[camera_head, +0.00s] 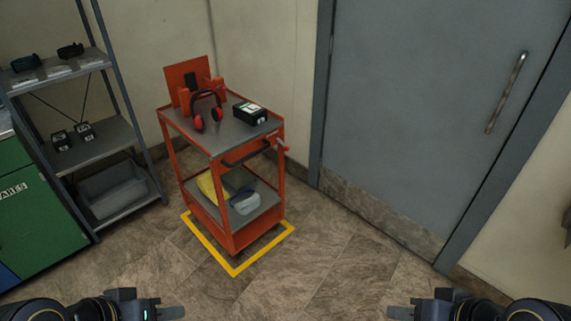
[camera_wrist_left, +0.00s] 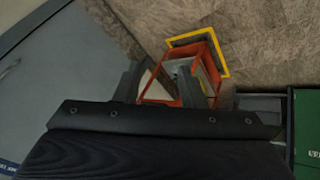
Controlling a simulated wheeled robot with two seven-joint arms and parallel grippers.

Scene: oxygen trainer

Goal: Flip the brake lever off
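An orange cart (camera_head: 226,233) with a grey top stands on the floor inside a yellow outline. A small lever with a red end (camera_head: 282,147), seemingly the brake lever, sticks out at its right front corner beside the black push handle (camera_head: 246,154). The lever's exact setting is too small to tell. The cart also shows in the left wrist view (camera_wrist_left: 209,62), partly behind the fingers. My left gripper (camera_head: 171,313) is low in front of the cart, well apart from it; its fingers stand apart and empty in the wrist view (camera_wrist_left: 158,74). My right gripper (camera_head: 400,312) is low at right, away from the cart.
Red-and-black ear defenders (camera_head: 199,121), a black box (camera_head: 250,113) and an orange upright panel (camera_head: 183,74) are on the cart top. Shelving (camera_head: 110,143) and a green cabinet (camera_head: 40,215) stand left. A grey door (camera_head: 420,110) is right. The floor before the cart is clear.

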